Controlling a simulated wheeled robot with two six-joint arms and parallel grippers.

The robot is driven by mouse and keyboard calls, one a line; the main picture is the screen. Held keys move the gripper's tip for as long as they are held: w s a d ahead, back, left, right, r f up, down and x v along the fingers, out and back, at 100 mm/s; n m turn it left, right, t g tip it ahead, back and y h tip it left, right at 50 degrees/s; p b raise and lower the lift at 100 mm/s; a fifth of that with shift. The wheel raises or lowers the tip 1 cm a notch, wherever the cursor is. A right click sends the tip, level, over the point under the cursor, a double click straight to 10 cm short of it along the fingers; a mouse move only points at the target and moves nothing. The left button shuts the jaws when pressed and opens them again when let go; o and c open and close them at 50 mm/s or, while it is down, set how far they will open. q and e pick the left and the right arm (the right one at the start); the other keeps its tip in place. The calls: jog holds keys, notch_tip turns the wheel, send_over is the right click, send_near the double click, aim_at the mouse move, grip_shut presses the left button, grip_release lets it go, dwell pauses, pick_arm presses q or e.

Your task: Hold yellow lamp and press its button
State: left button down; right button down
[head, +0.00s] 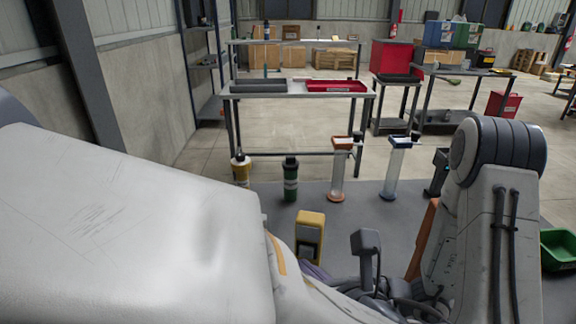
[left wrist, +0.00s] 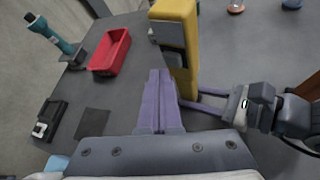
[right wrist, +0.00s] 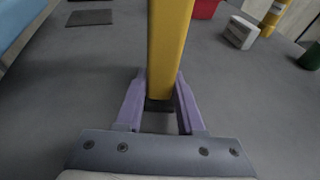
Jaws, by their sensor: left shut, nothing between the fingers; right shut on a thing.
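The yellow lamp (head: 313,217) stands out near the middle of the head view, with a grey panel on its front. In the left wrist view the lamp (left wrist: 184,80) is at top centre. In the right wrist view its yellow body (right wrist: 170,45) runs down between the fingers of my right gripper (right wrist: 160,88), which is shut on its lower part. My left gripper (left wrist: 160,82) is shut and empty, its purple fingertips close beside the lamp's panel side; I cannot tell whether they touch. In the head view my left arm covers most of this gripper. The button is not clearly visible.
A green bin (head: 558,248) is at right.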

pick_arm(q)
jog(key=shift+w+d, duration=0.15)
jog(key=shift+w, duration=0.2)
jog(key=shift+w+d, duration=0.1)
jog(key=shift+w, duration=0.2)
dwell(0.5)
jog(key=shift+s+a, duration=0.25)
jog(key=shift+s, duration=0.5)
jog(key=s+a, duration=0.1)
jog(key=s, duration=0.4)
jog(key=shift+s+a, duration=0.4)
